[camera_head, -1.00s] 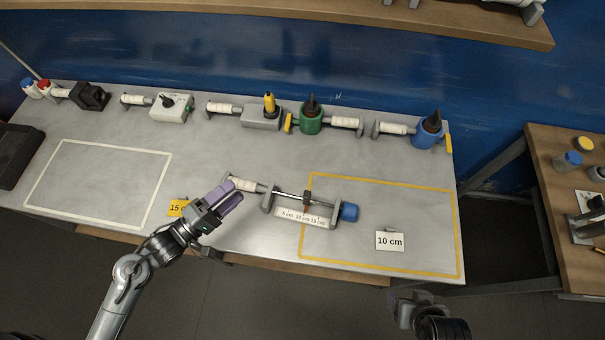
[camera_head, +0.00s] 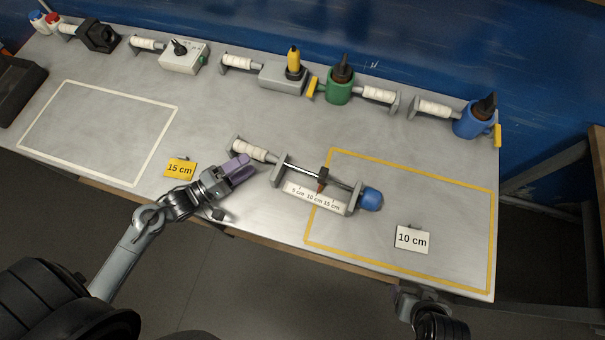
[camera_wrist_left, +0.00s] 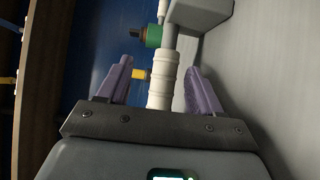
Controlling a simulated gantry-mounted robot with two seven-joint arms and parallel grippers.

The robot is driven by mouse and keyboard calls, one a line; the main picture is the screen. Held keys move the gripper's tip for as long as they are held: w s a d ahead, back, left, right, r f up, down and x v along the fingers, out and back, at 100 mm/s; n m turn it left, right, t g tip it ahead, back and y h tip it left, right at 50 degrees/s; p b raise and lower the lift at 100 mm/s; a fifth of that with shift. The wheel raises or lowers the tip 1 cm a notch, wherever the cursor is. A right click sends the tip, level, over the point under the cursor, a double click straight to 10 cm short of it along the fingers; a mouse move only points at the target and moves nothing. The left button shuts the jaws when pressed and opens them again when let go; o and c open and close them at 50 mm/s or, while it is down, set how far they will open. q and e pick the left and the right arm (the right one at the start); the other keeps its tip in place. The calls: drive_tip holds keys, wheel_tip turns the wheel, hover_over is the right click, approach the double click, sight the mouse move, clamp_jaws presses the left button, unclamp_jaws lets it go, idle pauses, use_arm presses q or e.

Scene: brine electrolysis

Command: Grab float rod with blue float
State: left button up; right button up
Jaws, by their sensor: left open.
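The float rod (camera_head: 312,170) lies across a grey bracket with a 5, 10 and 15 cm scale (camera_head: 314,198) near the front middle of the table. Its blue float (camera_head: 371,199) is at the right end and its white ribbed handle (camera_head: 254,150) at the left end. My left gripper (camera_head: 243,168) is open at the handle, with purple fingers. In the left wrist view the handle (camera_wrist_left: 163,82) shows between the two spread fingers, with no clear contact. My right gripper (camera_head: 408,300) is at the front edge, partly seen; its jaws are unclear.
A yellow "15 cm" card (camera_head: 180,168) lies left of my left gripper. A white "10 cm" card (camera_head: 411,238) lies inside the yellow outline (camera_head: 399,169). Several handled devices, including a green one (camera_head: 340,86), line the back. The white-outlined area (camera_head: 100,130) is clear.

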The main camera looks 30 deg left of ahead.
sight(266, 155)
use_arm(q)
drive_tip(key=shift+f, duration=0.7)
drive_tip(key=shift+x, duration=0.8)
drive_tip(key=shift+b+x, duration=0.6)
drive_tip(key=shift+x, duration=2.4)
drive_tip(key=shift+r, duration=0.2)
clamp_jaws()
